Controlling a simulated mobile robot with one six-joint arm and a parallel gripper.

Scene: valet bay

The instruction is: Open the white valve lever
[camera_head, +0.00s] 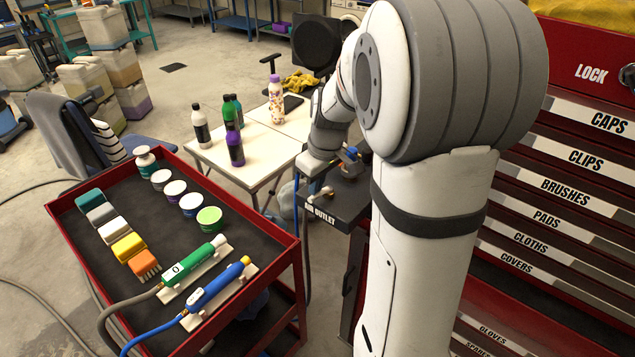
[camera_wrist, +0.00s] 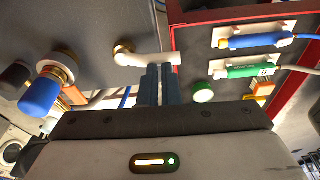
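The white valve lever (camera_wrist: 148,58) shows in the wrist view, running sideways to the right from its brass fitting (camera_wrist: 122,50) on a grey surface. My gripper (camera_wrist: 159,68) has its two dark fingers close together, with only a thin line between them. Their tips are at the lower edge of the lever's middle; I cannot tell whether they touch it. Nothing shows held between them. In the head view the air outlet box (camera_head: 335,207) stands below my wrist, and my arm hides much of it.
A second valve with a blue handle (camera_wrist: 40,97) sits left of my fingers. A red cart (camera_head: 297,262) holds a green tool (camera_head: 190,263), a blue tool (camera_head: 215,286), jars and brushes. A white table (camera_head: 222,158) with bottles stands behind. A red drawer cabinet (camera_head: 585,60) is at right.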

